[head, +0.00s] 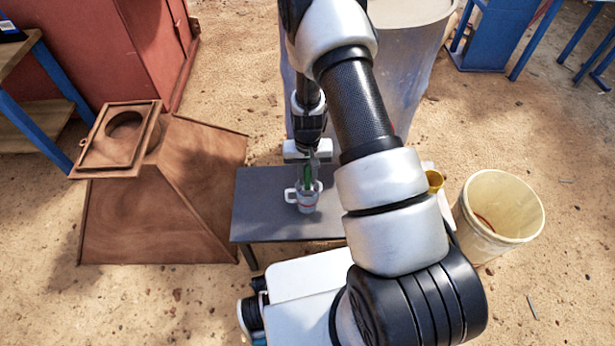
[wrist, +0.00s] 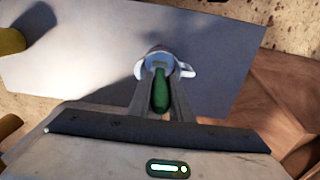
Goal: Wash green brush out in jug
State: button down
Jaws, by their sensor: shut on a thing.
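The green brush (wrist: 161,92) is held between the two fingers of my gripper (wrist: 161,85), seen from above in the wrist view. The jug (head: 307,197) is pale with a reddish band and a handle on its left. It stands upright on a small dark table. In the head view my gripper (head: 308,165) is right above the jug, and a bit of the green brush (head: 308,173) shows between the fingers at the jug's mouth. In the wrist view the jug (wrist: 157,58) is directly beyond the brush. The brush's lower end is hidden, so its depth in the jug cannot be told.
The table (head: 262,217) has bare room left of the jug. A yellow cup (head: 435,181) sits right of it, partly behind my arm. A cream bucket (head: 500,208) stands on the ground at right. A rusty metal hopper (head: 140,215) stands at left, and a large grey drum (head: 410,75) behind.

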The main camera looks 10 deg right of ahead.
jog(key=shift+r+p, duration=2.8)
jog(key=shift+r, duration=1.85)
jog(key=shift+r+p, duration=1.6)
jog(key=shift+r, duration=0.85)
